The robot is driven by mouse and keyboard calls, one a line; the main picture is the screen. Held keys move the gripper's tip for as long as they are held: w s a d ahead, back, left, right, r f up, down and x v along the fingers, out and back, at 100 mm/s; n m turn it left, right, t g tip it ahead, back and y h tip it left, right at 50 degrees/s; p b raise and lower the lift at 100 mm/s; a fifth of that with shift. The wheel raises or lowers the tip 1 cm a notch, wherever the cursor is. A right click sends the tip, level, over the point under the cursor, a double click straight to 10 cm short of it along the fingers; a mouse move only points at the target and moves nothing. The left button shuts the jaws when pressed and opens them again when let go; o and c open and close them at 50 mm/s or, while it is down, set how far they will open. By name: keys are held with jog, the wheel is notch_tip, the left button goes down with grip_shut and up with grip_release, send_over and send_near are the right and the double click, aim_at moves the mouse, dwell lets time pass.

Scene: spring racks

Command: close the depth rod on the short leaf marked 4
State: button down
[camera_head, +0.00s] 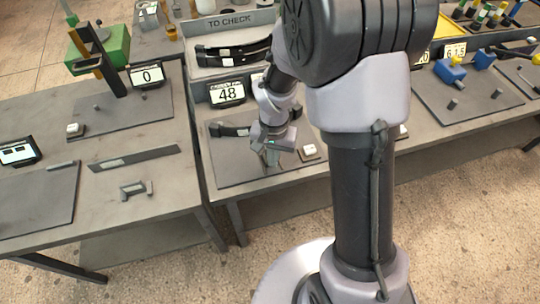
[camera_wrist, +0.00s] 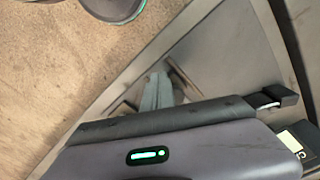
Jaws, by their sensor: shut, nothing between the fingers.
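My gripper (camera_head: 271,158) is shut and empty, low over the grey plate (camera_head: 225,170) of the middle bench's station. Its fingertips also show in the wrist view (camera_wrist: 157,92), between two thin dark bars, one on the right (camera_wrist: 184,76) and one on the left (camera_wrist: 125,107). I cannot tell whether it touches either. A dark leaf (camera_head: 229,131) lies at the station, its right part hidden behind my arm. No mark 4 is readable on it, and I cannot make out which part is the depth rod.
A display reading 48 (camera_head: 227,93) stands behind the plate. The TO CHECK rack (camera_head: 232,24) holds dark leaves. A small block with a white top (camera_head: 308,151) is right of my gripper. The left bench (camera_head: 180,205) has another display reading 0 (camera_head: 147,76).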

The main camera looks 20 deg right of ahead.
jog(key=shift+w, duration=1)
jog(key=shift+w+r, duration=0.1)
jog(key=shift+r, duration=0.1)
dwell(0.5)
jog(key=shift+s+r+p, duration=0.2)
jog(key=shift+r+p, duration=2.6)
jog(key=shift+r, duration=0.6)
jog(key=shift+f, duration=0.1)
jog(key=s+a+r+t+b, duration=0.1)
jog(key=s+r+t+b, duration=0.2)
jog(key=r, duration=0.7)
jog(key=s+a+r+t+y+b, duration=0.1)
jog(key=s+r, duration=0.2)
jog(key=s, duration=0.4)
jog(key=s+a+r+n+t+y+b, duration=0.1)
jog(key=s+a+r+b, duration=0.1)
jog(key=s, duration=0.5)
jog(key=shift+s+r+n+t, duration=0.3)
jog(key=shift+s+r+t, duration=0.1)
jog(key=shift+r, duration=0.25)
